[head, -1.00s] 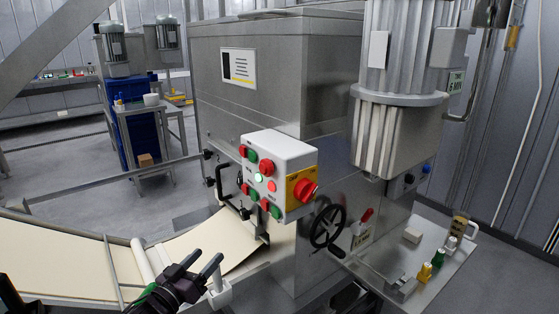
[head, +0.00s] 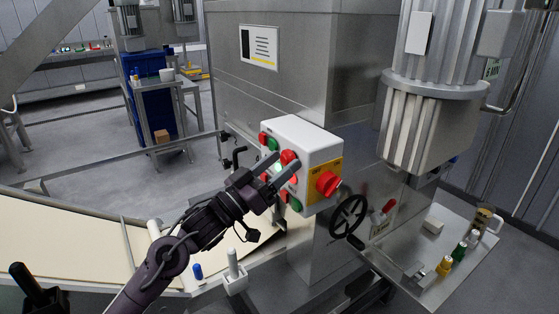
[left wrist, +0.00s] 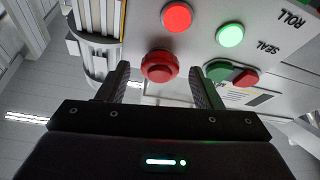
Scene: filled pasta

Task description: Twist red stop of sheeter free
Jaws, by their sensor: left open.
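A raised red mushroom button (head: 290,157) sits at the upper right of the white control box front. In the left wrist view it shows as a round red button (left wrist: 160,67) with a collar, between my fingers. My left gripper (head: 284,165) is open in front of the box, its fingertips close to either side of this button; touch cannot be told. A larger red knob (head: 327,184) stands on a yellow plate on the box's right side, clear of my gripper. My right gripper is not in view.
The white control box (head: 305,139) carries several other buttons; a lit green one (left wrist: 230,35) and a red-green pair (left wrist: 231,73) lie near my fingers. A black handwheel (head: 348,216) is to the right below. The pale dough belt (head: 70,235) runs below left.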

